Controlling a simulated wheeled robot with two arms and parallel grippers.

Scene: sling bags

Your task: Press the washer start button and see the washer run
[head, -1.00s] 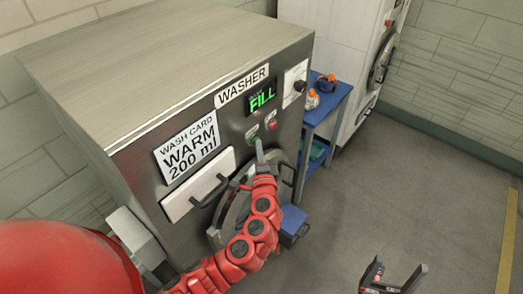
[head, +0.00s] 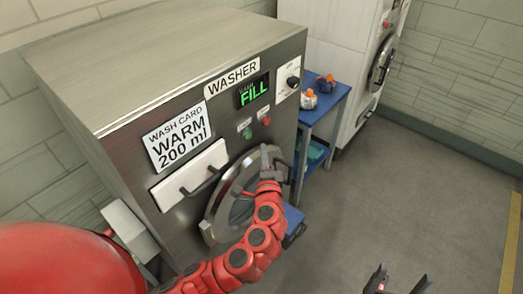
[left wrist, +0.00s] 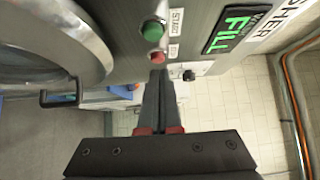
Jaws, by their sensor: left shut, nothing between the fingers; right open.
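The washer (head: 120,140) is a steel cabinet with a lit green display (head: 254,91) reading FILL. The green start button (head: 246,134) and a red button (head: 266,121) sit below the display. Up close in the left wrist view, the green button (left wrist: 152,29) is labelled START and the red button (left wrist: 154,59) is beside it. My left gripper (head: 270,152) is shut and empty in front of the panel, below the buttons, apart from the green one. Its fingertips (left wrist: 158,72) appear near the red button in the wrist view; contact cannot be told. My right gripper (head: 398,282) is open and empty.
The round washer door (head: 219,203) is partly behind my left arm. A white drawer with a handle (head: 180,178) is left of it. The wash card (head: 178,137) reads WARM 200 ml. A blue cart (head: 330,108) stands to the right; the floor at right is clear.

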